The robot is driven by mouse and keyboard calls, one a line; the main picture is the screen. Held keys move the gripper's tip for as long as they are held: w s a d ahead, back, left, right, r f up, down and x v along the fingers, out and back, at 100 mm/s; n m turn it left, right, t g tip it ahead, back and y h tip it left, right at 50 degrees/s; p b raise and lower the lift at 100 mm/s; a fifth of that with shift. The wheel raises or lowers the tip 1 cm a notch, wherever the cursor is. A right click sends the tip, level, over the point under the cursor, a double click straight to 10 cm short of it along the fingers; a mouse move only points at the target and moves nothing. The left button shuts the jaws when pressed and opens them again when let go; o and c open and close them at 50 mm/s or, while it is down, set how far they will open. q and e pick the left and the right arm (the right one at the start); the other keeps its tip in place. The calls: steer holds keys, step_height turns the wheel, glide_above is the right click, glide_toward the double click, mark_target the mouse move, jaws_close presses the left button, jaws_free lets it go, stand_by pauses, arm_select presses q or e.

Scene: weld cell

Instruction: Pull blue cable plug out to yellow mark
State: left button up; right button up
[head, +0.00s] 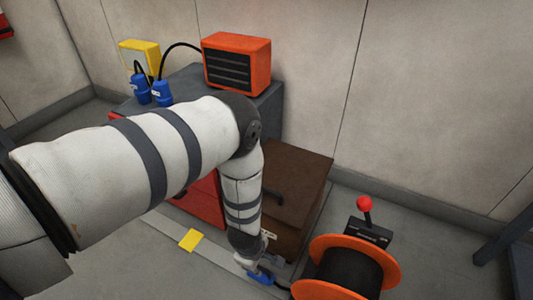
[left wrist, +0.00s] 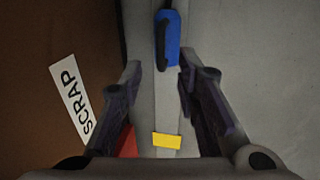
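The blue cable plug (head: 262,276) lies low on a pale floor strip (head: 212,252), beside the cable reel. In the left wrist view the plug (left wrist: 168,38) is at the top, just beyond my left gripper's fingertips. The yellow mark (head: 190,240) is on the same strip, to the left of the plug in the head view. In the left wrist view the mark (left wrist: 167,140) is at the bottom, between the fingers. My left gripper (left wrist: 161,77) is open, with nothing between its fingertips; in the head view it is mostly hidden at the plug. My right gripper is not in view.
A cable reel (head: 391,262) with orange flanges stands right of the plug. A brown scrap bin (head: 290,180) stands beside the strip. A red-knobbed lever (head: 364,204) is behind the reel. An orange box (head: 237,62) and two other blue plugs (head: 162,95) are on the cabinet.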

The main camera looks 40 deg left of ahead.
mark_target(260, 267)
arm_select(q)
steer(key=f, duration=0.1)
steer(key=f+b, duration=0.1)
steer(key=f, duration=0.1)
steer(key=w+f+b, duration=0.1)
steer(key=f, duration=0.1)
steer(key=shift+f, duration=0.25)
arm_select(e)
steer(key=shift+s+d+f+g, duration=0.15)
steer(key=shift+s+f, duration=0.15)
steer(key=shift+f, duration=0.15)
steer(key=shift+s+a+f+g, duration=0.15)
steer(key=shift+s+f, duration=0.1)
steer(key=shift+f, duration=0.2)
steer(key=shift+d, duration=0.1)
arm_select(q)
jaws_close()
steer(key=shift+a, duration=0.1)
